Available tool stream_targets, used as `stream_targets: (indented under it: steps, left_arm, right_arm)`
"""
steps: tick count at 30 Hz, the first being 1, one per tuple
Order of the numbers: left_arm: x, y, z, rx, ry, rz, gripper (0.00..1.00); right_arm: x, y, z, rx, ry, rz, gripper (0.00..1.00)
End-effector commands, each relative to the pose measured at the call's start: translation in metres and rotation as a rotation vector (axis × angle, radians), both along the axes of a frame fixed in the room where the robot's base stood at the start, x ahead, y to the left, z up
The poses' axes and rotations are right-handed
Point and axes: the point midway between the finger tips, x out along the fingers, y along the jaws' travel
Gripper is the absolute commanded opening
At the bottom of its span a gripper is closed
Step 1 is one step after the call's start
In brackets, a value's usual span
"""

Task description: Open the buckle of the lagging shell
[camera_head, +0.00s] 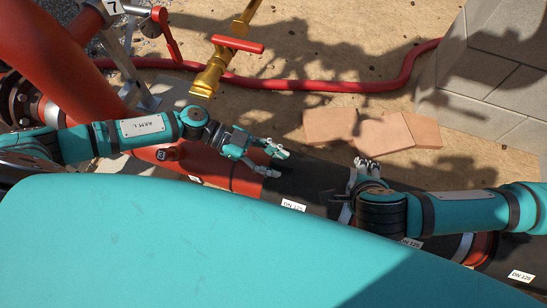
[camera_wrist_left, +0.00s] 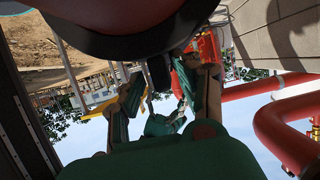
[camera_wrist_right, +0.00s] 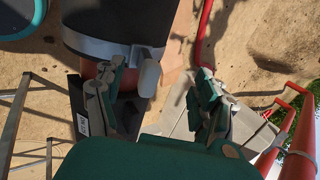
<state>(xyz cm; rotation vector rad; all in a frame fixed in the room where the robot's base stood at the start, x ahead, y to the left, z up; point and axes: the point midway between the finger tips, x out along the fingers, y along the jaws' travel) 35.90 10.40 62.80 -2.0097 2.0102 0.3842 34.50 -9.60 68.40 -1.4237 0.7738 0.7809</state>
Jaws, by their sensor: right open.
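The black lagging shell (camera_head: 312,183) wraps the pipe between my two grippers in the head view. In the right wrist view the shell (camera_wrist_right: 120,18) ends at a silver band (camera_wrist_right: 100,46). A pale grey lever-like piece, perhaps the buckle (camera_wrist_right: 150,78), stands out from that band; its latch state is unclear. My right gripper (camera_head: 366,162) is at the shell's far side; its fingers (camera_wrist_right: 158,95) are apart, with the grey piece between or just behind them. My left gripper (camera_head: 278,162) is open and empty by the shell's left end. Its spread fingers also show in the left wrist view (camera_wrist_left: 162,90).
Orange-brown slabs (camera_head: 372,132) lie on the sandy ground beyond the pipe. A red hose (camera_head: 330,86) and a brass valve with a red handle (camera_head: 212,68) are behind. A block wall (camera_head: 487,70) stands at right. A large teal surface fills the foreground.

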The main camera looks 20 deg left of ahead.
Motion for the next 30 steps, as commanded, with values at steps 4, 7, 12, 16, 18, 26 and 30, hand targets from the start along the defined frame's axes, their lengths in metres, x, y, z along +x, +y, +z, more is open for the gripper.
stream_targets:
  steps: [4, 7, 12, 16, 18, 26, 30]
  left_arm:
    - [-0.005, 0.004, -0.013, 0.022, 0.012, 0.002, 0.48]
    - [-0.005, 0.005, -0.013, 0.022, 0.011, 0.002, 0.48]
    - [-0.005, 0.008, -0.012, 0.024, 0.010, 0.004, 0.48]
    - [-0.005, 0.023, -0.006, 0.026, 0.012, 0.005, 0.48]
    - [-0.005, 0.035, 0.000, 0.025, 0.010, 0.004, 0.48]
    - [-0.004, 0.083, 0.028, 0.013, 0.004, 0.002, 0.48]
    - [-0.004, 0.100, 0.038, 0.008, 0.001, -0.001, 0.48]
  right_arm:
    - [0.000, 0.000, -0.002, 0.000, 0.000, 0.000, 0.71]
    - [0.000, 0.000, -0.002, 0.000, 0.000, 0.000, 0.71]
    - [0.000, 0.000, -0.002, 0.000, 0.000, 0.000, 0.71]
    - [0.000, 0.000, -0.001, 0.000, 0.000, 0.000, 0.71]
    - [0.000, 0.000, -0.001, 0.000, 0.000, 0.000, 0.71]
    - [0.000, 0.000, -0.001, 0.000, 0.000, 0.000, 0.71]
    - [0.000, 0.000, 0.000, 0.000, 0.000, 0.000, 0.71]
